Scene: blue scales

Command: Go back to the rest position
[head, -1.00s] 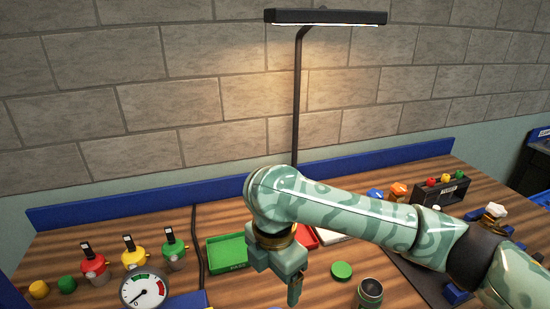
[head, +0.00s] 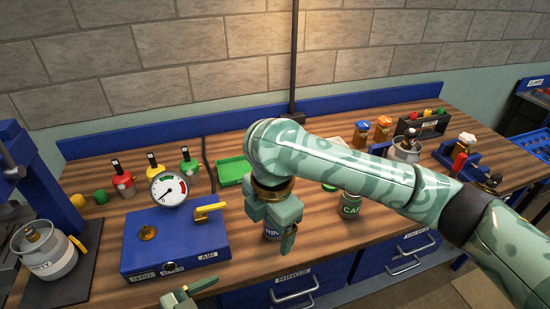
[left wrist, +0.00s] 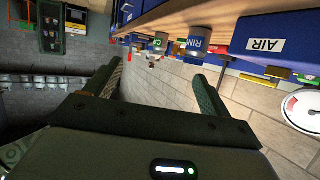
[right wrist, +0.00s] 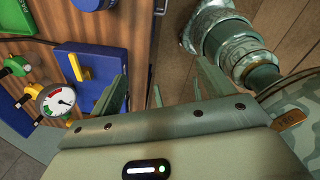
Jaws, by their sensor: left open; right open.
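My right gripper (head: 286,240) hangs from the green patterned arm that comes in from the right. It points down over the front part of the wooden bench, in front of a can whose label is partly hidden. In the right wrist view its two fingers (right wrist: 160,92) stand apart with nothing between them. Only a small part of my left gripper (head: 183,298) shows at the bottom edge of the head view, below the blue air box.
The blue air box (head: 150,262) with a yellow lever (head: 208,212) and a gauge (head: 169,189) stands left of my right gripper. The partly hidden can (head: 270,232) and the caps can (head: 350,208) stand close by. A green tray (head: 232,171) lies behind. Drawers (head: 290,289) line the bench front.

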